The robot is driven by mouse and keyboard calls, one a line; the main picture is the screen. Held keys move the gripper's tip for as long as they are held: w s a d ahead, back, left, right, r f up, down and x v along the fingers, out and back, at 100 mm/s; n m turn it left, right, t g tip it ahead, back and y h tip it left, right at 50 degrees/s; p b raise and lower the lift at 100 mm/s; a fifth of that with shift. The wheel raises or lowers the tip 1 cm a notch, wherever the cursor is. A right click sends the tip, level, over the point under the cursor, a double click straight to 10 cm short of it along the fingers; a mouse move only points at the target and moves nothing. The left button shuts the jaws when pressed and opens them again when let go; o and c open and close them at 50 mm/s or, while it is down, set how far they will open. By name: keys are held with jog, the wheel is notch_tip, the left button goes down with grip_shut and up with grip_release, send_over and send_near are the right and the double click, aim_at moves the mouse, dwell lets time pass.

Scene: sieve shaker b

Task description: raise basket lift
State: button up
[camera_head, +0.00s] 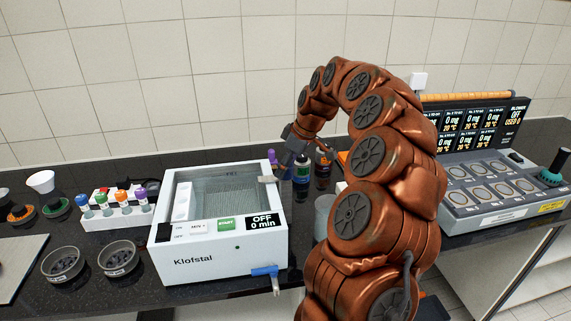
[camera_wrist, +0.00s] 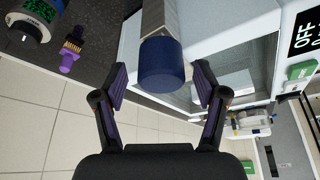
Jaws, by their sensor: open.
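The white Klofstal bath (camera_head: 190,262) stands on the counter, its display reading OFF, 0 min. A mesh basket (camera_head: 230,195) appears low in its open tank. A grey lever piece (camera_head: 268,179) sits on the tank's right rim. In the wrist view, a grey bar (camera_wrist: 157,18) ends in a dark blue cylindrical grip (camera_wrist: 168,66), seemingly the lift handle. My gripper (camera_wrist: 160,78) is open, with one finger on either side of the blue grip; contact cannot be told. In the head view, my gripper (camera_head: 288,150) is at the tank's back right corner, partly hidden.
A blue drain tap (camera_head: 265,271) sticks out at the bath's front. A vial rack (camera_head: 118,212) and two dark bowls (camera_head: 63,264) are at left. A multi-place heating unit (camera_head: 490,195) is at right.

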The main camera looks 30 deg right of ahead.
jog(key=shift+a+f, duration=0.1)
jog(key=shift+f, duration=0.2)
jog(key=shift+c, duration=0.2)
grip_shut()
dwell(0.3)
